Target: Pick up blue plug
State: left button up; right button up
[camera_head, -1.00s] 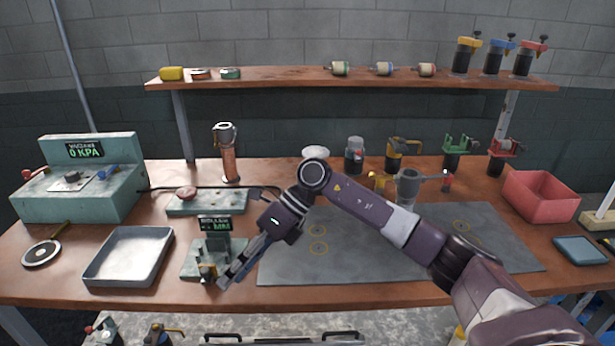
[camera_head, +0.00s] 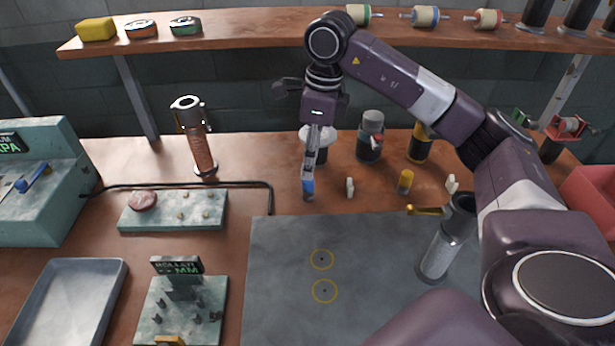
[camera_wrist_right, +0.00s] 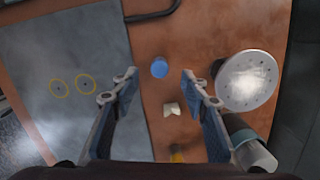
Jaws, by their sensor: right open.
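The blue plug (camera_head: 308,194) stands on the wooden bench, just behind the grey mat. In the right wrist view the blue plug (camera_wrist_right: 160,68) lies in the gap between the fingertips, slightly beyond them. My right gripper (camera_head: 311,174) points down over it; in the wrist view its fingers (camera_wrist_right: 156,84) are apart with nothing held. In the head view the fingers partly cover the plug, so any contact cannot be told. My left gripper is not in view.
A white plug (camera_head: 350,187) and a yellow plug (camera_head: 405,181) stand right of the blue one. A round pale-topped object (camera_wrist_right: 246,80) is close to one finger. A dark jar (camera_head: 370,140) stands behind. The grey mat (camera_head: 370,300) has bare room in front.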

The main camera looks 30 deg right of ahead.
aim_at(308, 189)
jog(key=shift+s+a+f, duration=0.15)
jog(key=shift+f, duration=0.25)
jog(key=shift+s+a+f, duration=0.1)
jog(key=shift+s+f, duration=0.05)
jog(key=shift+f, duration=0.25)
jog(key=f, duration=0.1)
jog(key=f+p, duration=0.1)
jog(key=f, duration=0.1)
jog(key=w+f, duration=0.1)
jog(key=f, duration=0.1)
grip_shut()
